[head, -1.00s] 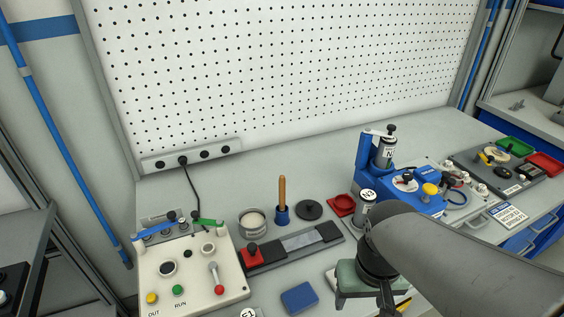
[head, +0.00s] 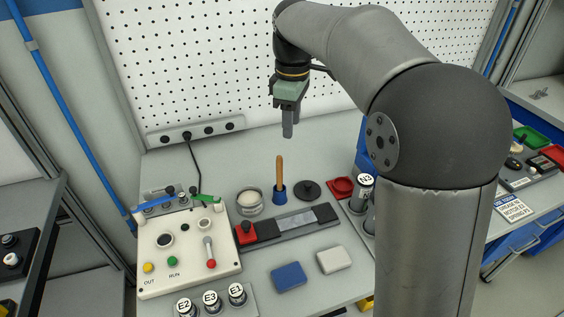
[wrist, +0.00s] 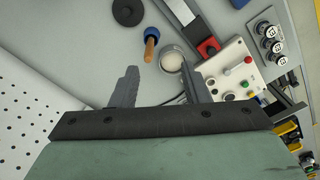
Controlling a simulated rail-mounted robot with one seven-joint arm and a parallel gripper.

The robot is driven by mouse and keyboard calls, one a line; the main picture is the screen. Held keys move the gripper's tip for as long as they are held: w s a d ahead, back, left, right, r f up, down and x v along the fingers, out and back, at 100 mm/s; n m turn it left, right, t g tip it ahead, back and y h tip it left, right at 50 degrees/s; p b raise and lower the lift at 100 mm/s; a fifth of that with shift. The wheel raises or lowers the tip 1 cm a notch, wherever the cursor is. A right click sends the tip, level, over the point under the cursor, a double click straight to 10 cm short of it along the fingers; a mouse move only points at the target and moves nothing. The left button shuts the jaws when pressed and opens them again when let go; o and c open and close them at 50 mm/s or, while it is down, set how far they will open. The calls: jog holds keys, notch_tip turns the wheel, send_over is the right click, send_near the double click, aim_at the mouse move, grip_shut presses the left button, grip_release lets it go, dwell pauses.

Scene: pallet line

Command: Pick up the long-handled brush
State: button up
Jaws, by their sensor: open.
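My gripper (head: 288,130) is open and empty, above the bench, pointing down, and apart from the handle. In the wrist view my gripper (wrist: 157,78) shows both fingers spread.
A round tin (head: 250,203) stands left of the holder and a dark disc (head: 307,190) right of it. A control panel (head: 185,275) with a red-knobbed lever is at left. A red tray (head: 341,187) and labelled bottles lie right. A pegboard (head: 230,60) rises behind.

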jog(key=w+a+r+n, duration=0.1)
jog(key=w+a+n, duration=0.1)
jog(key=w+a, duration=0.1)
send_near(279, 156)
jog(key=shift+n, duration=0.4)
jog(key=f, duration=0.7)
jog(key=shift+s+a+p, duration=0.2)
jog(key=shift+p, duration=0.2)
jog(key=shift+w+d+f+p, duration=0.15)
jog(key=shift+f+p, duration=0.55)
jog(key=shift+f, duration=1.85)
grip_shut()
